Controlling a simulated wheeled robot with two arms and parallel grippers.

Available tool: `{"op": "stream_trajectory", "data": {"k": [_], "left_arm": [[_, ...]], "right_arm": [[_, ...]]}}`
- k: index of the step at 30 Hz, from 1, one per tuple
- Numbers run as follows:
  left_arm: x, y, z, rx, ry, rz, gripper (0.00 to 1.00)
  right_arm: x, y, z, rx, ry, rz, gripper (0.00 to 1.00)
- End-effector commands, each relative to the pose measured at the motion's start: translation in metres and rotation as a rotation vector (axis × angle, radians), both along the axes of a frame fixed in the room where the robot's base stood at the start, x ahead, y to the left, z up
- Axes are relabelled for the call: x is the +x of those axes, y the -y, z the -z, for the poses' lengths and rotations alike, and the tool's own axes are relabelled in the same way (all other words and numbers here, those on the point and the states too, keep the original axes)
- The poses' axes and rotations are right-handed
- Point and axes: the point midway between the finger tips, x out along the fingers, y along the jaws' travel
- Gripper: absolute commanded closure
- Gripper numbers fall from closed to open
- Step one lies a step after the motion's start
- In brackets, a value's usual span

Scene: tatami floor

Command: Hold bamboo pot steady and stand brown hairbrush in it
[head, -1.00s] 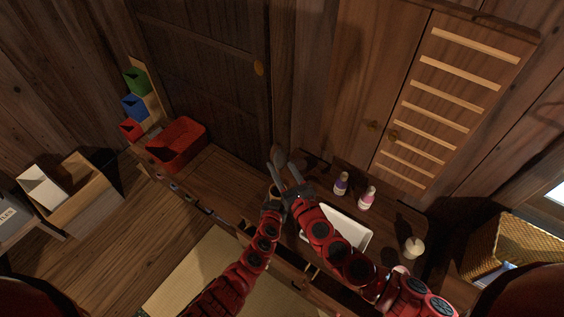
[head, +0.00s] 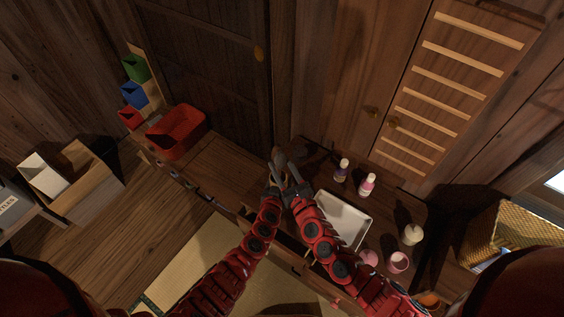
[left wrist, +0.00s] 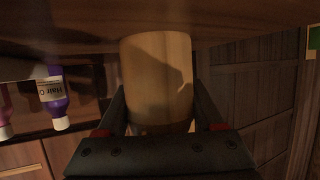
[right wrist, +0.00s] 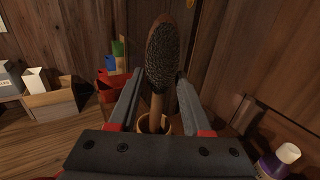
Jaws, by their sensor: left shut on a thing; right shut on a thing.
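The tan bamboo pot (left wrist: 157,75) stands on the dark wooden counter (left wrist: 60,20), between the fingers of my left gripper (left wrist: 160,112) in the left wrist view. My left gripper is shut on it. My right gripper (right wrist: 155,90) is shut on the brown hairbrush (right wrist: 163,55), its dark bristled head up and its handle pointing down. In the right wrist view the handle's lower part overlaps the pot's mouth (right wrist: 154,124); I cannot tell how deep it reaches. In the head view the brush (head: 278,156) shows above both grippers, and the pot is mostly hidden.
A white tray (head: 343,219) lies beside my right arm. A pink cup (head: 398,262) and a pale cup (head: 412,235) stand farther right. A red bin (head: 175,132) is at the left; counter between is clear.

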Motion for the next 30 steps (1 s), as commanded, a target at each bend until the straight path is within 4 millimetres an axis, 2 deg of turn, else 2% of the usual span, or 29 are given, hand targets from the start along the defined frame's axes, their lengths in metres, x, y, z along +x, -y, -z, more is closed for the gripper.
{"op": "stream_trajectory", "data": {"k": [9, 26, 27, 30], "left_arm": [[0.0, 0.0, 0.0, 0.0, 0.0, 0.0, 0.87], [0.0, 0.0, 0.0, 0.0, 0.0, 0.0, 0.87], [0.0, 0.0, 0.0, 0.0, 0.0, 0.0, 0.87], [0.0, 0.0, 0.0, 0.0, 0.0, 0.0, 0.87]], "right_arm": [[-0.001, -0.001, 0.022, -0.004, -0.007, -0.003, 1.0], [0.0, 0.0, 0.028, 0.0, 0.001, -0.001, 1.0], [0.0, 0.0, 0.028, 0.0, 0.001, -0.001, 0.49], [0.0, 0.0, 0.028, 0.0, 0.001, -0.001, 0.31]]}}
